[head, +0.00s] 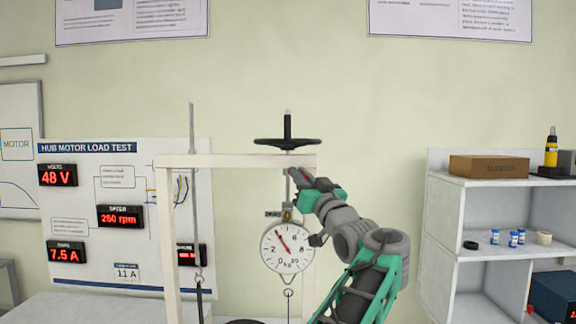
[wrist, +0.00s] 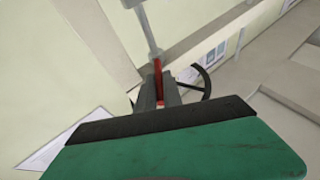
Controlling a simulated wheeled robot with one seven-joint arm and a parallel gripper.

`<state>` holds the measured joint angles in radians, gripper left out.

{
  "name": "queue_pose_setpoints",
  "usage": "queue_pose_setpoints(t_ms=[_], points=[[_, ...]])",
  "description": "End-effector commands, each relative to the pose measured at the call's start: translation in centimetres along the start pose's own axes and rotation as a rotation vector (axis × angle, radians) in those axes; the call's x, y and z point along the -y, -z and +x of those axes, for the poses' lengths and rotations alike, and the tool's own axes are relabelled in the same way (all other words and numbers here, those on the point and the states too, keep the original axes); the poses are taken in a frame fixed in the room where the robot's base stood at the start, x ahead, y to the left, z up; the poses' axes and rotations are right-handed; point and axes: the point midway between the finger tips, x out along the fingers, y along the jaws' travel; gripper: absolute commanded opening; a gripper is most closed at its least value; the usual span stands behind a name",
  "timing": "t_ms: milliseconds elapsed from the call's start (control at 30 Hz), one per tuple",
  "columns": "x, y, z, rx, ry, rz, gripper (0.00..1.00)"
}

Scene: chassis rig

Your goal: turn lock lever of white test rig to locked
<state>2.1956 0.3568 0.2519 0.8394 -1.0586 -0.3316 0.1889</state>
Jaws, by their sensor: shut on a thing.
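The white test rig (head: 168,235) is a pale frame with a crossbar on top and a round dial gauge (head: 287,248) hanging from it. A black handwheel (head: 287,143) sits above the crossbar on a threaded rod. My gripper (head: 294,173) is just below the right end of the crossbar, beside the rod. In the wrist view, my gripper (wrist: 159,98) is shut on the red lock lever (wrist: 158,72), which joins a grey rod (wrist: 146,28). The fingers hide most of the lever, so its turn position cannot be told.
A display panel (head: 90,215) with red readouts stands behind the rig at left. A weight hanger rod (head: 196,230) hangs near the left post. White shelves (head: 440,240) with a cardboard box (head: 489,166) stand at right.

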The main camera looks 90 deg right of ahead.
Motion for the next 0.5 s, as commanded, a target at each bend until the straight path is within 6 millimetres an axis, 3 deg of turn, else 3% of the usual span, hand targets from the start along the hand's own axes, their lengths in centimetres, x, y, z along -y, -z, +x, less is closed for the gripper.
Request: queue_pose_setpoints(t_ms=[500], points=[[-0.50,0.35,-0.12,-0.003,0.026,0.007,0.00]])
